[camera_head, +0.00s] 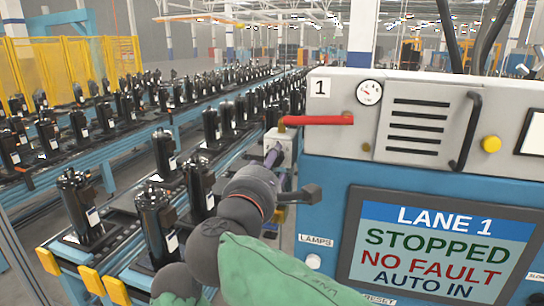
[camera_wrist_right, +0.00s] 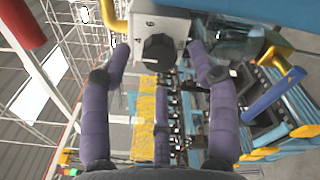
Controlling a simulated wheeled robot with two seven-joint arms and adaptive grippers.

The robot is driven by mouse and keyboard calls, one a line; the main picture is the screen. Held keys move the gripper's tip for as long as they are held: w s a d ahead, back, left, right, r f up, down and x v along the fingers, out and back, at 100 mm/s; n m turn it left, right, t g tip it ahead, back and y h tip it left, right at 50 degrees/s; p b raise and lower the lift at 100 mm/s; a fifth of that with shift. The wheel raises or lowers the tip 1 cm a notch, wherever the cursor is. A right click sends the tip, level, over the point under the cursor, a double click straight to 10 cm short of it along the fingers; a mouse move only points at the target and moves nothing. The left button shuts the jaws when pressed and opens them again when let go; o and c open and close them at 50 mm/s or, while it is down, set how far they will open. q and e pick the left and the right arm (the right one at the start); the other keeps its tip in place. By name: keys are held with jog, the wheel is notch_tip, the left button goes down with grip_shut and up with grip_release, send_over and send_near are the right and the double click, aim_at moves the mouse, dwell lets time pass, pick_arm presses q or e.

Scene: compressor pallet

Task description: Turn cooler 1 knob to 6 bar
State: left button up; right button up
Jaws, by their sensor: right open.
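A black knob (camera_wrist_right: 159,53) sits on a pale grey box in the right wrist view. My right gripper (camera_wrist_right: 158,58) is open there, with purple fingertips on either side of the knob; I cannot tell whether they touch it. In the head view, my right gripper (camera_head: 274,156) is at the grey box (camera_head: 284,139) beside the lane 1 cabinet, and the knob is hidden there. A small round gauge (camera_head: 369,92) is on the cabinet front; its needle is too small to read. My left gripper is not in view.
A red lever (camera_head: 320,120) reaches over the box to the cabinet (camera_head: 330,160). A black handle (camera_head: 466,130) stands out at right. The screen (camera_head: 440,245) reads "LANE 1 STOPPED, NO FAULT, AUTO IN". Black compressors (camera_head: 157,222) stand on pallets at left.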

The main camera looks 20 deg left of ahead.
jog(key=shift+w, duration=1.2)
jog(key=c, duration=1.1)
jog(key=shift+c, duration=0.2)
jog(key=shift+a+f+m+t+b, duration=0.1)
jog(key=shift+m+t+b, duration=0.2)
jog(key=shift+m+b, duration=6.3)
jog(key=shift+n+b, duration=0.4)
jog(key=shift+b, duration=0.15)
